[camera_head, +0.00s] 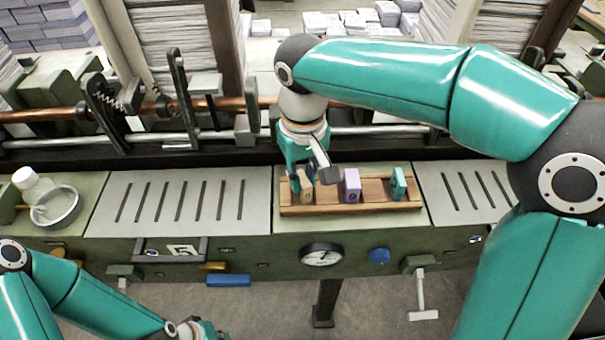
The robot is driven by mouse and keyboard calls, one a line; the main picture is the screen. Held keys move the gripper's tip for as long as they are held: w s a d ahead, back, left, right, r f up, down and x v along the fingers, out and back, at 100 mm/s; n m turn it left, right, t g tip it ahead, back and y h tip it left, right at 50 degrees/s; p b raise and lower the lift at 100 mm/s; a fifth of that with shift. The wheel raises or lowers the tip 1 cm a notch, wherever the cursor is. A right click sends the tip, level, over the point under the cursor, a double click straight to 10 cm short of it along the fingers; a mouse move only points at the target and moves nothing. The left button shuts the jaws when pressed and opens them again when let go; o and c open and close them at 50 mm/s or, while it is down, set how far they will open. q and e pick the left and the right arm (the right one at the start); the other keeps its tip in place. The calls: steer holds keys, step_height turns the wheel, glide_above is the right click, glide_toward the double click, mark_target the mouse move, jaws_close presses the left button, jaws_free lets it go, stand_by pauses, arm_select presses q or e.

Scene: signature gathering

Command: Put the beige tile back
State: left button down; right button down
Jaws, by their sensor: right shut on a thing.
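A wooden rack (328,200) sits on the machine's green front ledge. The beige tile (306,191) stands in the left part of the rack, with my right gripper (306,180) shut on it from above. The gripper partly hides the tile, and I cannot tell whether it rests fully on the rack's floor. A purple tile (352,186) stands in the middle of the rack and a teal tile (398,184) towards its right end. My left gripper (200,330) is low at the bottom edge, away from the rack, partly cut off.
Slotted grey plates (180,200) flank the rack. A white bottle (36,188) and a round dish (58,208) stand at the far left. A shallow tray (150,247) holds a numbered card (183,250). A round dial (321,255) is below the rack. Copper and steel rods run behind.

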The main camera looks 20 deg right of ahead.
mark_target(303, 179)
steer(key=shift+f, duration=0.15)
steer(key=c, duration=1.1)
jaws_free()
steer(key=shift+o, duration=0.2)
step_height(303, 179, up, 12)
steer(key=p, duration=0.2)
steer(key=shift+r, duration=0.2)
